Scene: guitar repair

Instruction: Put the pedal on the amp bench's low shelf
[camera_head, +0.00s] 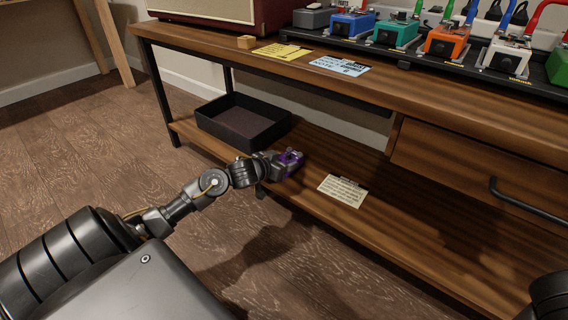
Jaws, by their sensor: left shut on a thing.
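The purple pedal (291,157) is at the end of my left arm, in the middle of the camera_head view. My left gripper (283,161) is shut on it. The pedal is at the front part of the amp bench's low shelf (390,222), between the black tray and a paper note. I cannot tell whether it touches the shelf or is held just above it. The gripper's fingers are partly hidden by the wrist and the pedal. My right gripper is not in view; only a dark piece of my body shows at the lower right.
An open black tray (243,121) stands on the shelf's left part. A paper note (342,190) lies right of the pedal. A drawer (480,165) with a black handle hangs above the shelf's right side. Several coloured pedals sit on a board on the bench top (400,88).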

